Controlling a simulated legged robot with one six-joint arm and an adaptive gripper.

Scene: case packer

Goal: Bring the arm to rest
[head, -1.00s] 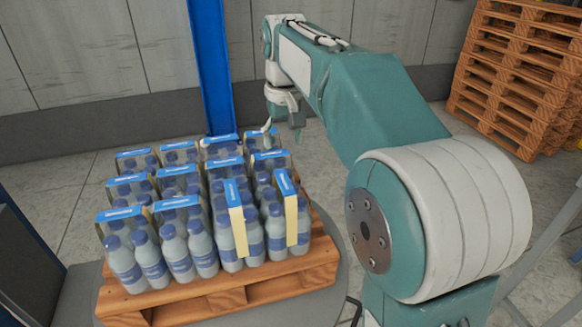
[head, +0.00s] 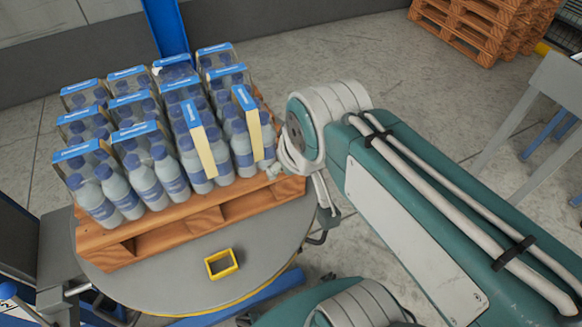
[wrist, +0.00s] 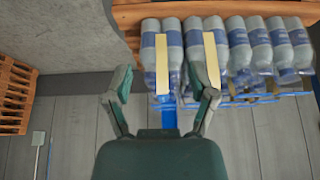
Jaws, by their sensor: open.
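My arm reaches across the right side of the head view, and its wrist end hangs at the right edge of the loaded pallet. My gripper (wrist: 161,92) shows in the wrist view with its two fingers spread apart and nothing between them. In the head view the gripper is small and partly hidden by the wrist. The shrink-wrapped bottle packs (head: 140,165) stand upright in rows on a wooden pallet (head: 200,222). Two packs at the right carry cream strips, which lie beyond the fingers in the wrist view (wrist: 162,65).
The pallet rests on a round grey turntable (head: 170,290) with a yellow-framed square (head: 221,264) near its front. A blue post (head: 167,28) stands behind. Stacked empty pallets (head: 480,27) are at the back right. A grey frame (head: 545,95) is at the right; open floor lies between.

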